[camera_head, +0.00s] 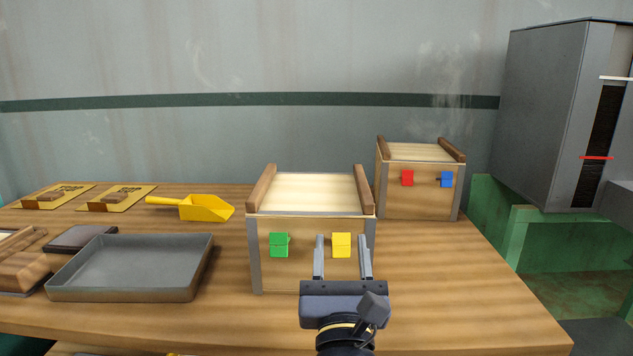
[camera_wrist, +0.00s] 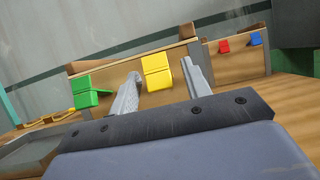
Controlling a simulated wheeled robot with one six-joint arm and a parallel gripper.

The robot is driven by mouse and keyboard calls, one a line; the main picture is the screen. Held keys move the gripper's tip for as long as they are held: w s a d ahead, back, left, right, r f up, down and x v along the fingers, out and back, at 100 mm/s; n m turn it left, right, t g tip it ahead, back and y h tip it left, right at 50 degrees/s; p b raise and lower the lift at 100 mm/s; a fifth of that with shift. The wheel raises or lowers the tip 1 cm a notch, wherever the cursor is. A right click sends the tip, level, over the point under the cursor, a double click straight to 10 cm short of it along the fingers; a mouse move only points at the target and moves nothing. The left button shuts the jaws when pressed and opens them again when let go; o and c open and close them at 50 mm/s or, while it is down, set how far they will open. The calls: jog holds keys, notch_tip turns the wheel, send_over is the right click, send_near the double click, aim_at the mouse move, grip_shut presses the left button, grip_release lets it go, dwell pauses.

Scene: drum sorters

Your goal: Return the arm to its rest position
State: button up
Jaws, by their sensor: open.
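My gripper (camera_head: 343,258) is open, with its two grey fingers pointing forward at the front of the near wooden box (camera_head: 312,272). In the head view the fingers stand to either side of the yellow tab (camera_head: 341,245) on that box. In the wrist view the yellow tab (camera_wrist: 157,75) also shows between the fingers (camera_wrist: 162,92). Nothing is held. I cannot tell how far the fingertips are from the box. A green tab (camera_head: 279,245) is on the same front face, left of the fingers.
A second box (camera_head: 418,201) with a red tab (camera_head: 407,178) and a blue tab (camera_head: 446,180) stands behind right. A grey tray (camera_head: 130,266), yellow scoop (camera_head: 205,208) and yellow cards (camera_head: 118,197) lie left. A grey cabinet (camera_head: 555,110) stands right. The table's right front is clear.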

jog(key=p+v, duration=0.2)
jog(key=v, duration=0.9)
jog(key=b+x, duration=0.1)
jog(key=x, duration=1)
jog(key=shift+w+r+b, duration=0.15)
jog(key=shift+b, duration=0.2)
jog(key=shift+r+g+p, duration=0.25)
jog(key=shift+g+p, duration=0.15)
jog(key=shift+p, duration=1.15)
jog(key=g+p, duration=0.2)
jog(key=p, duration=0.4)
jog(key=r+g+p, duration=0.1)
jog(key=g+p, duration=0.1)
jog(key=p, duration=0.4)
jog(key=shift+r, duration=0.15)
jog(key=shift+s+a, duration=0.1)
jog(key=shift+s, duration=0.1)
jog(key=shift+s+f+p, duration=0.15)
jog(key=shift+s, duration=0.8)
jog(key=shift+s+f+p, duration=0.1)
jog(key=shift+s+p, duration=0.05)
jog(key=shift+s, duration=0.8)
